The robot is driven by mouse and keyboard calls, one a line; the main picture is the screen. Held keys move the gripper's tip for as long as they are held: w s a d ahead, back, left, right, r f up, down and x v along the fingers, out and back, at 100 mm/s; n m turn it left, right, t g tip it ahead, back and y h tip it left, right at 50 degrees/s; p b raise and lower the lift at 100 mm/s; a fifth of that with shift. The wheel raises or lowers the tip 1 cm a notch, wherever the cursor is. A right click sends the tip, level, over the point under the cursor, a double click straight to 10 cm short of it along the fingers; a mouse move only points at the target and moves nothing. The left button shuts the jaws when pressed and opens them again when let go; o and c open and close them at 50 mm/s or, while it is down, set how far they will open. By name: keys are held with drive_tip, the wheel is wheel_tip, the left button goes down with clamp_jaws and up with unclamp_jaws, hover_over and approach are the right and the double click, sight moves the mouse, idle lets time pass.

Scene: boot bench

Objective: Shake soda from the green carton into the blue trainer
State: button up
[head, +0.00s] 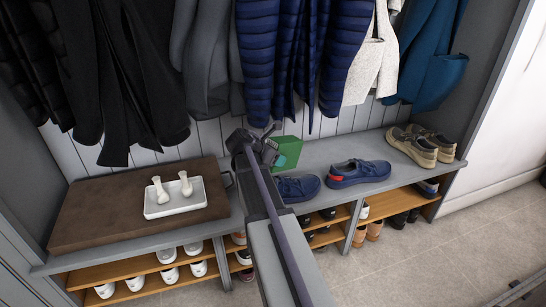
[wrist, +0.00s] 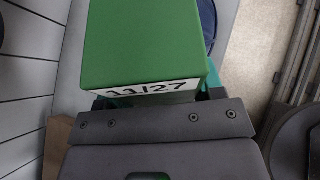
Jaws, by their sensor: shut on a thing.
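The green carton (head: 288,150) is at my gripper (head: 268,143), above the middle of the bench in the head view. In the wrist view the green carton (wrist: 145,45) fills the upper middle, with a label reading 11/27, and my gripper (wrist: 155,105) is shut on it. Two blue trainers are on the bench right of my arm. One blue trainer (head: 358,173) shows whole, with a red heel patch; the other blue trainer (head: 297,188) is partly hidden by my arm. A blue edge (wrist: 208,20) shows beside the carton in the wrist view.
A brown cushion (head: 95,213) on the left holds a white tray (head: 160,211) with two small white objects. Tan shoes (head: 414,146) stand at the right end of the bench (head: 325,150). Coats (head: 260,50) hang close above the carton. Shoes fill the shelves below.

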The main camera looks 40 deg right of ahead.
sight(276, 140)
drive_tip(key=r+y+p, duration=0.1)
drive_tip(key=y+p, duration=0.1)
drive_tip(key=r+y+p, duration=0.1)
drive_tip(key=y+p, duration=0.1)
drive_tip(key=p, duration=0.1)
drive_tip(key=shift+d+r, duration=0.1)
drive_tip(key=shift+d, duration=0.3)
drive_tip(key=y+p, duration=0.2)
drive_tip(key=y, duration=0.1)
drive_tip(key=r+y+p, duration=0.1)
drive_tip(key=shift+w+d+r+y, duration=0.1)
drive_tip(key=shift+w+d+y, duration=0.05)
drive_tip(key=shift+d+y, duration=0.15)
drive_tip(key=y, duration=0.4)
drive_tip(key=shift+a+r, duration=0.1)
drive_tip(key=shift+a, duration=0.1)
drive_tip(key=shift+a+r+y, duration=0.2)
drive_tip(key=shift+a+y, duration=0.1)
drive_tip(key=shift+y, duration=0.6)
